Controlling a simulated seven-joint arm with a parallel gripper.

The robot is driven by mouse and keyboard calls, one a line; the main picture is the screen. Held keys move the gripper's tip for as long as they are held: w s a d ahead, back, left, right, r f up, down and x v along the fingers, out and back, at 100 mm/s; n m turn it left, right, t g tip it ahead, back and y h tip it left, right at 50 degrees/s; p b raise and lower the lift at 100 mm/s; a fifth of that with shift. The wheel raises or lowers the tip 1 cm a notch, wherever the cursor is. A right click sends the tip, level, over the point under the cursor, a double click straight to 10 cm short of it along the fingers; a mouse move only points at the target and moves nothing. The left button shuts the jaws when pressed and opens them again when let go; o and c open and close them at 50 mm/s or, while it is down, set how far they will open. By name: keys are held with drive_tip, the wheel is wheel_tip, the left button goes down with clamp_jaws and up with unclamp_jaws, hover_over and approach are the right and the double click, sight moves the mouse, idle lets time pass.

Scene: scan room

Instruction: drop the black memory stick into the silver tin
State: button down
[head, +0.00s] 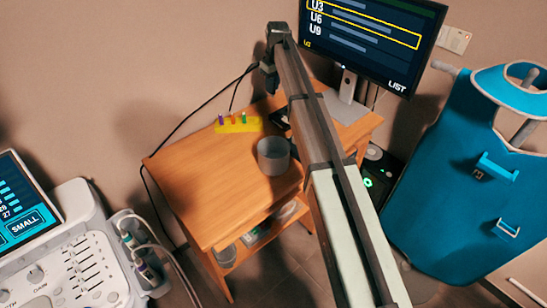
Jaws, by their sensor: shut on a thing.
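The silver tin (273,158) is an open grey cylinder standing upright on the wooden desk, left of my arm. My gripper (269,80) is at the far end of my arm, above the back of the desk and higher in the picture than the tin. It is small and dark here, and it is shut on a small dark thing that I take for the black memory stick; its outline merges with the fingers. A yellow holder (225,128) behind the tin carries purple, orange and green sticks; no black one shows in it.
The wooden desk (185,165) has free room left of the tin. A monitor (375,45) stands at the back right. A black cable runs along the wall and desk edge. An ultrasound console (75,245) is at left, and a blue apron (450,170) hangs at right.

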drive_tip(key=s+d+r, duration=0.1)
drive_tip(key=s+r, duration=0.1)
drive_tip(key=s, duration=1.1)
approach(279, 139)
drive_tip(key=s, duration=0.4)
drive_tip(key=shift+a+f, duration=0.15)
drive_tip(key=shift+f, duration=1.25)
drive_tip(key=shift+a+f, duration=0.15)
drive_tip(key=shift+f, duration=1.25)
drive_tip(key=c, duration=0.9)
unclamp_jaws()
drive_tip(key=shift+c, duration=0.2)
drive_tip(key=shift+r, duration=0.1)
wheel_tip(279, 139, up, 13)
drive_tip(key=s+d, duration=0.1)
drive_tip(key=shift+r, duration=0.25)
drive_tip(key=shift+s+d, duration=0.1)
